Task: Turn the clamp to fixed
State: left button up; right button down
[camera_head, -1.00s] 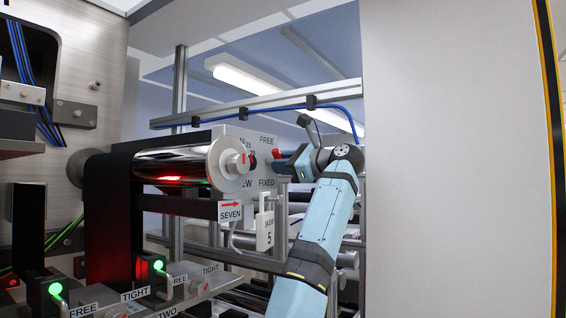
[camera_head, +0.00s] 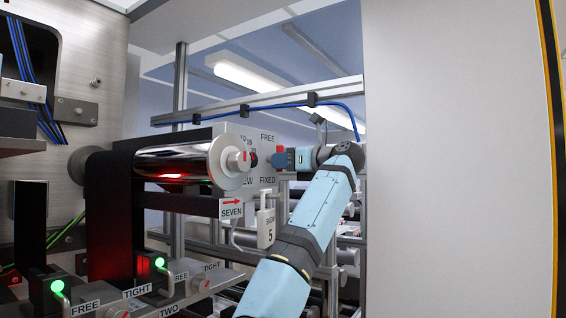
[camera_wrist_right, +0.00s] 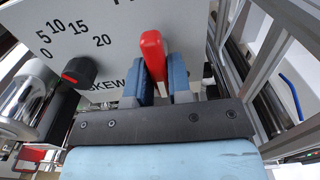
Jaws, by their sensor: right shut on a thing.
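The clamp's red handle (camera_head: 281,150) is on the grey-white panel (camera_head: 262,184), between the printed words FREE above and FIXED below. My right gripper (camera_head: 284,160) is shut on this handle, reaching it from the right. In the right wrist view the red handle (camera_wrist_right: 153,55) stands between the two blue fingers (camera_wrist_right: 161,80), leaning slightly left at its top. The fingers hide its lower part, and I cannot tell exactly which label it points at. My left gripper is not in view.
A black skew knob with a red mark (camera_wrist_right: 78,71) and a number scale sits left of the handle. A shiny roller (camera_head: 175,162) with a round end cap is left of the panel. A plain wall (camera_head: 455,160) stands right.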

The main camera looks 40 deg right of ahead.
jog(key=shift+f, duration=0.1)
dwell(0.3)
jog(key=c, duration=1.1)
grip_release()
jog(key=b+v, duration=0.5)
jog(key=v, duration=0.9)
jog(key=shift+w, duration=0.1)
